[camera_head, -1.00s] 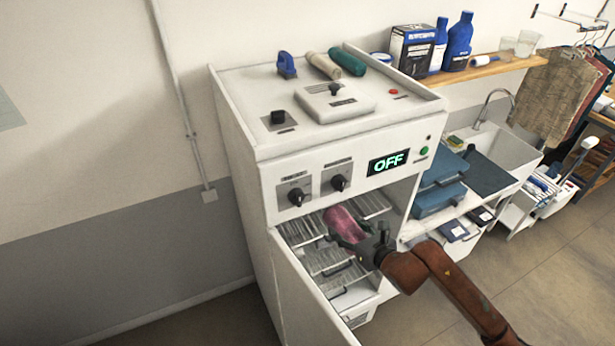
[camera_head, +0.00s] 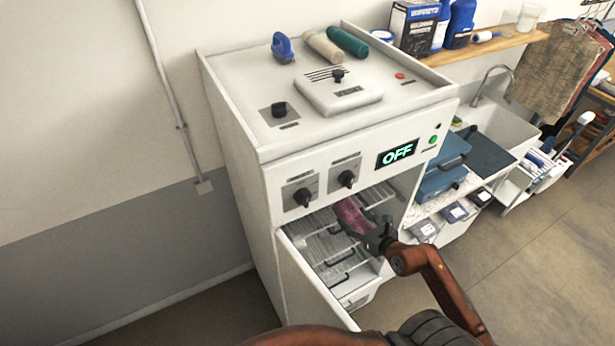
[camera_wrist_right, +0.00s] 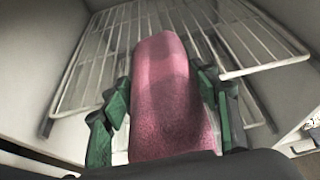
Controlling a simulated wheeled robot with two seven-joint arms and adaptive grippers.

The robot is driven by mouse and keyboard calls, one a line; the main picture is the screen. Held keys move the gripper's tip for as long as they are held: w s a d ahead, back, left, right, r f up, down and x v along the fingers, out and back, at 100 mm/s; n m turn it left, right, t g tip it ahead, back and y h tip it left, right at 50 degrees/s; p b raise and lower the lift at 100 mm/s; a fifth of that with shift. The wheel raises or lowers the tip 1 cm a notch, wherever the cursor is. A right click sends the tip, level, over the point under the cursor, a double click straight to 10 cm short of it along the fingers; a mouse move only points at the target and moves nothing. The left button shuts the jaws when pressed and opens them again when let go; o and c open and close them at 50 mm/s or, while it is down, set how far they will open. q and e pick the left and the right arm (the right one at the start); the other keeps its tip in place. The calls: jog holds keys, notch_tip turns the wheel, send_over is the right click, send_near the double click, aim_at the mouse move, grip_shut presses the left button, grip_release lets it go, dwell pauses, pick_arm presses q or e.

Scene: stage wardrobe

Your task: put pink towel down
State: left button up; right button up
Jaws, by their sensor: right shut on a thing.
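The pink towel (camera_head: 352,215) is a rolled bundle inside the open white cabinet, over the upper wire rack (camera_head: 318,228). My right gripper (camera_head: 366,228) reaches in from the right and is shut on it. In the right wrist view the towel (camera_wrist_right: 168,95) lies between the green fingers of my right gripper (camera_wrist_right: 165,112) and points toward the wire racks (camera_wrist_right: 105,50). I cannot tell whether the towel touches the rack. My left gripper is not in view.
The cabinet door (camera_head: 305,285) hangs open at the front left. A display reading OFF (camera_head: 397,153) sits above the opening. Green and beige rolled towels (camera_head: 324,47) and a blue object (camera_head: 283,47) lie on top. Blue cases (camera_head: 442,172) stand at the right.

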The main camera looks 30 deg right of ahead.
aim_at(343, 205)
jog(key=shift+w+f, duration=0.15)
jog(key=shift+f, duration=0.25)
jog(key=w, duration=0.6)
jog(key=shift+w+d, duration=0.35)
jog(key=shift+d, duration=0.05)
jog(key=w+b, duration=0.1)
jog(key=w, duration=0.2)
jog(key=w+b, duration=0.1)
jog(key=w, duration=0.3)
jog(key=w+d+b, duration=0.1)
jog(key=w, duration=0.3)
jog(key=shift+d+f, duration=0.1)
jog(key=shift+f, duration=0.05)
notch_tip(343, 205, down, 4)
jog(key=b, duration=0.3)
jog(key=shift+r, duration=0.2)
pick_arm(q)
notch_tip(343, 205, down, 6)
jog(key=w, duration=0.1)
pick_arm(e)
jog(key=shift+r, duration=0.1)
jog(key=o, duration=1.3)
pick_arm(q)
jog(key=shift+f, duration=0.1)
